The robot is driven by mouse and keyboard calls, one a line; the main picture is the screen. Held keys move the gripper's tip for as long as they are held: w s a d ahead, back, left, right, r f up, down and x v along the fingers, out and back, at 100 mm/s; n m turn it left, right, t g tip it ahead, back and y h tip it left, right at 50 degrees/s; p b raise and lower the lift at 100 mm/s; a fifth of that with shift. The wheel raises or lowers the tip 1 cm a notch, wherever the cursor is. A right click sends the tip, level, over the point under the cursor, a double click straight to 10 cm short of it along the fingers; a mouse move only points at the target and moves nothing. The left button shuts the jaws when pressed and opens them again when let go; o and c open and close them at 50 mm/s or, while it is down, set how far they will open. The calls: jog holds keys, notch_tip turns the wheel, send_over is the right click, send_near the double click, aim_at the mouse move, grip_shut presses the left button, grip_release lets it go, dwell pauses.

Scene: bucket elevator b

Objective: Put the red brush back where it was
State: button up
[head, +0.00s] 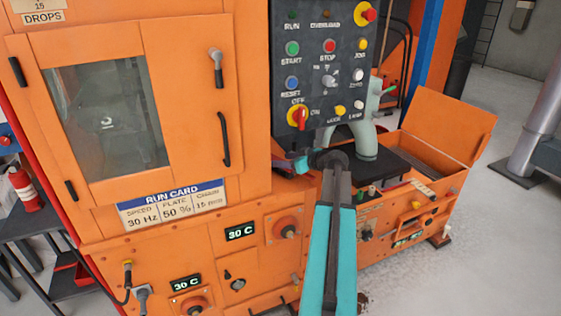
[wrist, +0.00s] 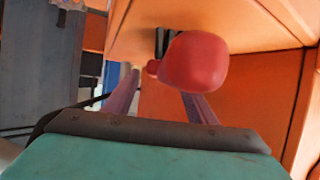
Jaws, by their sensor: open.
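A red rounded thing, which looks like an end of the red brush (wrist: 195,64), shows large in the wrist view. It sits by a small black slotted holder (wrist: 160,42) on an orange panel. The rest of the brush is hidden. My gripper (wrist: 158,88) is open, with its two fingers reaching toward the panel below the red end. The red end overlaps the right finger in the picture, and I cannot tell whether they touch. In the head view my gripper (head: 290,165) is beside the orange machine, below the control panel, mostly hidden behind my wrist.
The dark control panel (head: 322,60) with knobs and buttons hangs just above my arm. A grey-green pipe (head: 362,138) and an open orange box lid (head: 440,120) stand to the right. Orange machine housing (head: 100,120) fills the left. Open floor (head: 480,260) lies at right.

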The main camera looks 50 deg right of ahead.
jog(key=v, duration=0.9)
jog(key=shift+s, duration=0.2)
dwell(0.5)
